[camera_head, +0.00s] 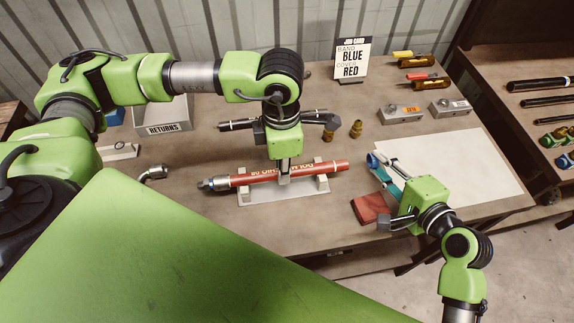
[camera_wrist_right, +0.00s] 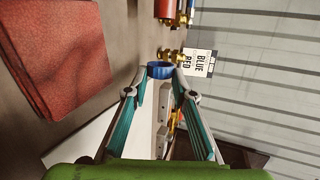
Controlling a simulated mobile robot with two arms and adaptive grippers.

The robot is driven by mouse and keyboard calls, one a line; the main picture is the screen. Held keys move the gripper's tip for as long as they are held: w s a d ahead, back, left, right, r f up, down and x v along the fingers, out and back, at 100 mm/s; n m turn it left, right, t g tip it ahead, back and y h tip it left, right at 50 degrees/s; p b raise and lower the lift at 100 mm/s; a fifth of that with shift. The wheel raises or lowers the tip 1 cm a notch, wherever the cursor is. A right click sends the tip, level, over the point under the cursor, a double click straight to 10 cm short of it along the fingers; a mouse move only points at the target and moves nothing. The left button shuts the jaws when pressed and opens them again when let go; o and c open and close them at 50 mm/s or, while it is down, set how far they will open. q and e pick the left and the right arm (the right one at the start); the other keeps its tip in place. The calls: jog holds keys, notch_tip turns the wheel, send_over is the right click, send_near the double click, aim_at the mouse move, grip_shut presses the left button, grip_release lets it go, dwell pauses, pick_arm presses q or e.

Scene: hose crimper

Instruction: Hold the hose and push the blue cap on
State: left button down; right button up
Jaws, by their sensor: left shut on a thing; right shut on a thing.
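The red hose (camera_head: 258,177) lies across a light stand (camera_head: 262,197) with a metal fitting on its left end. My left gripper (camera_head: 284,178) points down from above and is shut on the hose near its middle. The blue cap (camera_head: 371,160) is a small ring at the tips of my right gripper (camera_head: 377,163), to the right of the hose's free end and apart from it. In the right wrist view the blue cap (camera_wrist_right: 160,70) sits between the teal fingertips (camera_wrist_right: 161,76), which are shut on it.
A folded red cloth (camera_head: 370,208) lies in front of the right gripper. A white sheet (camera_head: 455,168) covers the right of the bench. Brass fittings (camera_head: 356,128), a sign reading band blue, cover red (camera_head: 351,58), and a returns box (camera_head: 166,112) stand behind.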

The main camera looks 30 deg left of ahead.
jog(key=shift+a, duration=0.1)
jog(key=shift+s+a, duration=0.65)
jog(key=shift+a, duration=0.2)
jog(key=shift+s+a, duration=0.65)
jog(key=shift+a, duration=0.15)
jog(key=shift+s+a+r, duration=0.1)
jog(key=shift+s+a, duration=0.7)
jog(key=shift+a, duration=0.25)
dwell(0.7)
jog(key=o, duration=0.8)
jog(key=shift+s+d+r, duration=0.1)
jog(key=shift+s+d, duration=0.05)
jog(key=shift+d, duration=0.1)
jog(key=v, duration=1.1)
jog(key=shift+s+r, duration=0.1)
jog(key=shift+s, duration=0.1)
